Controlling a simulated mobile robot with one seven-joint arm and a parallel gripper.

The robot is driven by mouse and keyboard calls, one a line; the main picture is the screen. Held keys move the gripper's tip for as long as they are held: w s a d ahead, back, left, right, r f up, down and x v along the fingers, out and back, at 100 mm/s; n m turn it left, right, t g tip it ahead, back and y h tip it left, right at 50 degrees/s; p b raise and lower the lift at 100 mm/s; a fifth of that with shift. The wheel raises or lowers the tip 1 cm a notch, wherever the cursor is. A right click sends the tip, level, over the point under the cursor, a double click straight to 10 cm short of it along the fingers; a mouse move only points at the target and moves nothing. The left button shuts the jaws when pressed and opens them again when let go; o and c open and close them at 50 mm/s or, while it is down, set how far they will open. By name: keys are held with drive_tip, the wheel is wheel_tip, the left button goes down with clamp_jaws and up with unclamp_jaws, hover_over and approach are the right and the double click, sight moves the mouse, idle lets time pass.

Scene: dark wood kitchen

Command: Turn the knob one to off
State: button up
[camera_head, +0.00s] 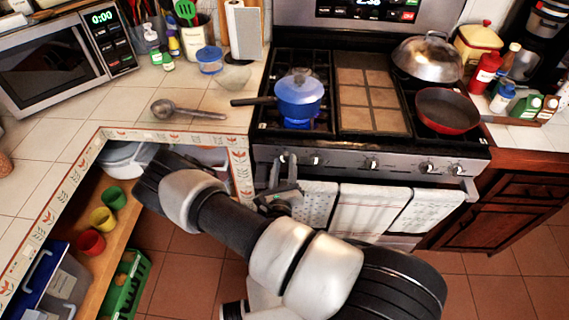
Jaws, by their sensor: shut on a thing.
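The stove front carries a row of knobs along its panel (350,160). My gripper (284,160) is at the left end of this row, with its fingers shut on the leftmost knob. The fingers mostly hide that knob, so its angle cannot be told. The second knob (315,160) is just to the right of my gripper and apart from it. A blue pot (299,97) with a lid stands on the left burner, and a blue flame (298,123) glows under it.
Towels (375,208) hang on the oven handle below my gripper. A red pan (447,110) and a domed metal lid (427,58) are on the right burners. A ladle (187,110) lies on the left counter. An open drawer with cups (103,218) is at left.

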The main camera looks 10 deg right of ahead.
drive_tip(key=m+p, duration=0.1)
drive_tip(key=m, duration=0.4)
drive_tip(key=shift+r, duration=0.1)
drive_tip(key=shift+m, duration=0.4)
drive_tip(key=o, duration=1)
drive_tip(key=shift+o, duration=0.2)
drive_tip(key=shift+s, duration=0.1)
drive_tip(key=b+v, duration=0.1)
drive_tip(key=v, duration=1.6)
